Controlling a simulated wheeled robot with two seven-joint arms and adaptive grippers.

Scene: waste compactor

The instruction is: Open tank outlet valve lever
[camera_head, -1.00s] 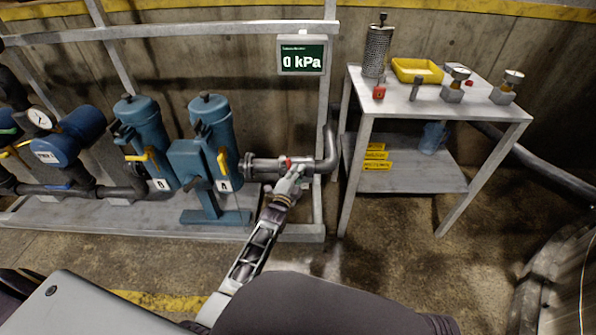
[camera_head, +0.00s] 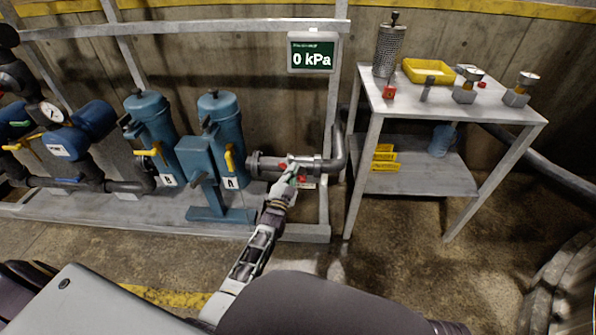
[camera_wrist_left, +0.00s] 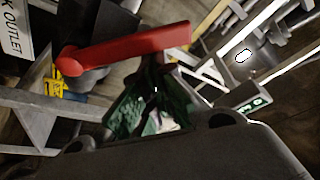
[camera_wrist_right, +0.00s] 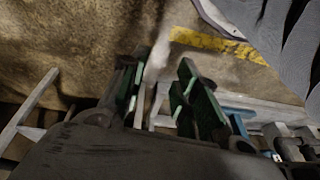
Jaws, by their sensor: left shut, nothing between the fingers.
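The red outlet valve lever (camera_wrist_left: 130,48) lies across the upper part of the left wrist view, with its pivot end at left. In the head view, small red parts show at the valve on the grey outlet pipe (camera_head: 268,165). My left gripper (camera_head: 291,171) is at this valve, shut and empty. In the left wrist view its green-padded fingers (camera_wrist_left: 152,108) are close beside the lever and below it; I cannot tell whether they touch it. My right gripper (camera_wrist_right: 162,88) shows only in the right wrist view, with its fingers apart and nothing between them.
A white "OUTLET" sign (camera_wrist_left: 14,28) is near the lever's pivot. Blue filter housings (camera_head: 222,125) stand left of the valve. A pressure display (camera_head: 312,55) reads 0 kPa. A metal table (camera_head: 450,112) with a yellow tray (camera_head: 428,71) stands at right. Floor in front is open.

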